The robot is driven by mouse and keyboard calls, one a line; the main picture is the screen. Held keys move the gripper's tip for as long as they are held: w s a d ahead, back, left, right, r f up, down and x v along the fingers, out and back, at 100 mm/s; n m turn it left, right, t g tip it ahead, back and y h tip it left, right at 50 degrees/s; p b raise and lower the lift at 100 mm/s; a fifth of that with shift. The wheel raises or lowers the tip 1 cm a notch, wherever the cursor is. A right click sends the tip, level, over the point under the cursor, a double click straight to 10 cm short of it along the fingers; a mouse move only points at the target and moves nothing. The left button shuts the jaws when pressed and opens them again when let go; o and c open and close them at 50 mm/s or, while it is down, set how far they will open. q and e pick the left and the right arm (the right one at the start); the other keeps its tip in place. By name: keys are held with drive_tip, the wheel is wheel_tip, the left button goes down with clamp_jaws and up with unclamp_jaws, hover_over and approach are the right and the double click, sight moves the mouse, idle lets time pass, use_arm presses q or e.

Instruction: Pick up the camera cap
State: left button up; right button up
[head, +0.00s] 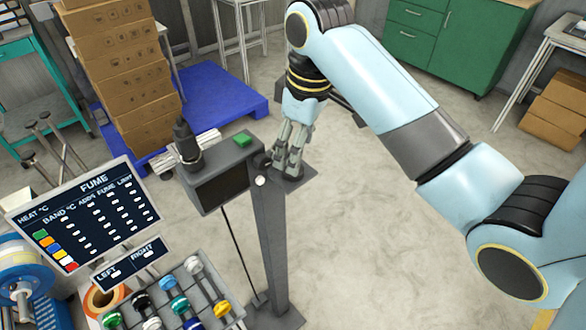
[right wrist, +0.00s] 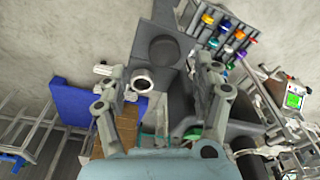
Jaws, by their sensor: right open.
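A dark round disc (right wrist: 164,48), which looks like the camera cap, lies flat on the grey plate beside the camera. In the head view the cap (head: 293,173) shows partly at the plate's right end, below my fingers. My right gripper (head: 285,160) points down over the plate, close to the camera's right side. In the right wrist view my right gripper (right wrist: 158,88) has its fingers spread apart with nothing held. The disc appears beyond the fingertips. The dark box-like camera (head: 222,185) stands left of the gripper on a grey post. My left gripper is not in view.
A short round part with a pale ring (right wrist: 143,80) shows between the fingers in the right wrist view. A control panel (head: 85,215) and a rack of coloured spools (head: 180,300) stand at lower left. Cardboard boxes (head: 125,75) and a blue pallet (head: 215,105) are behind.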

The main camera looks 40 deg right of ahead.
drive_tip(key=shift+w+a+f+p, duration=0.1)
drive_tip(key=shift+a+f+p, duration=0.15)
drive_tip(key=shift+f, duration=0.9)
drive_tip(key=shift+a+f+p, duration=0.1)
drive_tip(key=shift+f+p, duration=0.15)
drive_tip(key=shift+f, duration=0.85)
drive_tip(key=shift+c, duration=0.4)
drive_tip(key=c, duration=1)
drive_tip(key=shift+o, duration=0.2)
drive_tip(key=shift+r, duration=0.15)
